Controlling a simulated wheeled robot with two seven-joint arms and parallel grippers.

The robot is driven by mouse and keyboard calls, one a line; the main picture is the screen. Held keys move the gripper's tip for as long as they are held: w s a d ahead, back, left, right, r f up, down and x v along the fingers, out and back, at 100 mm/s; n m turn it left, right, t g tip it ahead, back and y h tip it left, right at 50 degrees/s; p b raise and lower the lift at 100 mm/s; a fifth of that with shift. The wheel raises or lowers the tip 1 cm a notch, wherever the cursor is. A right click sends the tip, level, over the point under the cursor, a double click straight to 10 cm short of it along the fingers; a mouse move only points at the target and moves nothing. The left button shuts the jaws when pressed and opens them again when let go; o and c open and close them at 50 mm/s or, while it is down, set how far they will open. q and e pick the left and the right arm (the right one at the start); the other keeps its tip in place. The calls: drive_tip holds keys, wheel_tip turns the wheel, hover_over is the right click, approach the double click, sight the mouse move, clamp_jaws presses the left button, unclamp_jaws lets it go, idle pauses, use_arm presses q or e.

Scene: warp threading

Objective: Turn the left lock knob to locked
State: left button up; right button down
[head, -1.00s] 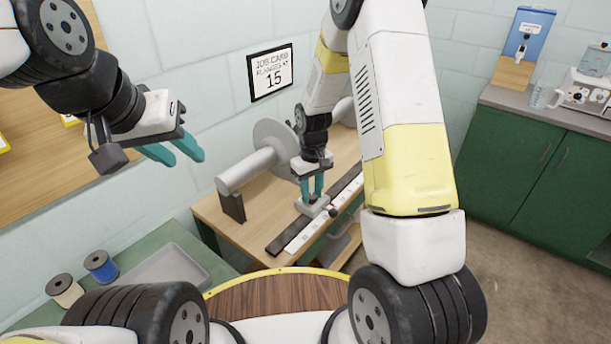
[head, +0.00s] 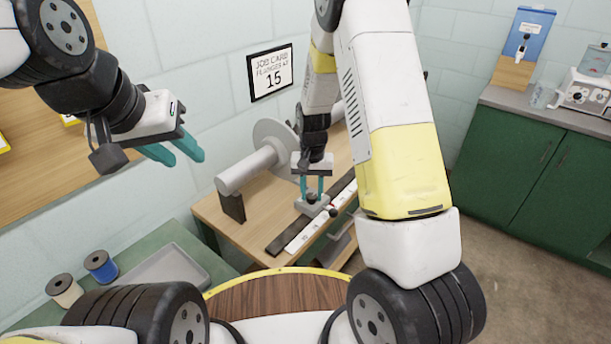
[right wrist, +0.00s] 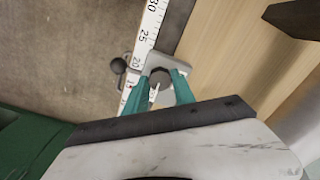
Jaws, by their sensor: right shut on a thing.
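The left lock knob (right wrist: 160,76) is dark, with a pale pointer, on a grey block (right wrist: 150,60) on the ruled rail (right wrist: 150,24). My right gripper (right wrist: 165,92) is shut on the knob, one teal finger on each side. In the head view, my right gripper (head: 315,189) points down onto the grey block (head: 311,208), and its fingers partly hide the knob. My left gripper (head: 185,159) is open and empty, held in the air at the left, away from the rail.
A white ruler strip (head: 302,241) runs along the wooden bench. A dark ball handle (right wrist: 119,66) sticks out beside the block. A grey roller (head: 247,170) with a disc stands behind. Spools (head: 100,265) and a tray (head: 170,268) are at the lower left.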

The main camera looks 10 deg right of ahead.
sight(312, 196)
idle(0.4)
drive_tip(key=c, duration=1)
unclamp_jaws()
drive_tip(key=shift+c, duration=0.2)
wheel_tip(312, 196, up, 8)
drive_tip(key=shift+f, duration=0.1)
